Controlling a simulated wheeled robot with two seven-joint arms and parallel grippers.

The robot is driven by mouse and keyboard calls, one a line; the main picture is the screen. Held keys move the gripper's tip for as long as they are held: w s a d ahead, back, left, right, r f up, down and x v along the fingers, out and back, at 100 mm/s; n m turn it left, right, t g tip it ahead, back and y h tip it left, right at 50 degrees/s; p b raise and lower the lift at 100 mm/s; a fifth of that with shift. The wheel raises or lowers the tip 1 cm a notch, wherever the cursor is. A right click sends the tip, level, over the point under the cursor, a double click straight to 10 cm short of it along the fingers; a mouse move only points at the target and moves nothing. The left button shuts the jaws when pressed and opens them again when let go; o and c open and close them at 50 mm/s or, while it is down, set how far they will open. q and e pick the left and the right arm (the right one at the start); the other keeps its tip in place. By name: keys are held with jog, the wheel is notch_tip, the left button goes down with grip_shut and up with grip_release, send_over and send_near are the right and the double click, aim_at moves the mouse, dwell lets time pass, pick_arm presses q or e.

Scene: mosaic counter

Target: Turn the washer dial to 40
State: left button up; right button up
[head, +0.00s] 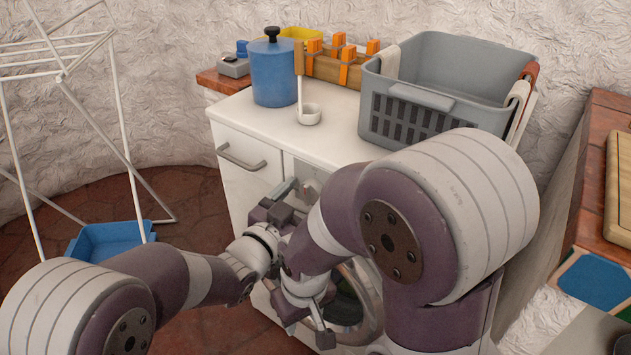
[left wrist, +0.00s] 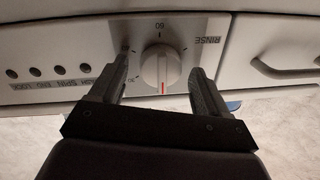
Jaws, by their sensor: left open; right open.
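The washer's white dial (left wrist: 163,65) sits on a pale panel in the left wrist view, with its red mark pointing down in the picture. Above it is the number 60, and RINSE is printed to its right; a small number at its lower left is hard to read. My left gripper (left wrist: 160,70) is open, with one finger on each side of the dial; I cannot tell whether they touch it. In the head view my left gripper (head: 280,204) is at the washer's front and hides the dial. My right gripper (head: 307,318) is open and empty, lower, before the round door (head: 369,303).
Several indicator lights (left wrist: 60,70) line the panel left of the dial. A drawer handle (head: 241,160) is on the cabinet front. A grey basket (head: 440,100), blue pot (head: 273,75) and ladle (head: 309,114) stand on the counter. A drying rack (head: 62,75) is at left.

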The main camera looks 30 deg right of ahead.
pick_arm(q)
jog(key=shift+w+d, duration=0.1)
jog(key=shift+d, duration=0.05)
jog(key=shift+c, duration=0.5)
jog(key=c, duration=0.9)
jog(key=shift+c, duration=0.2)
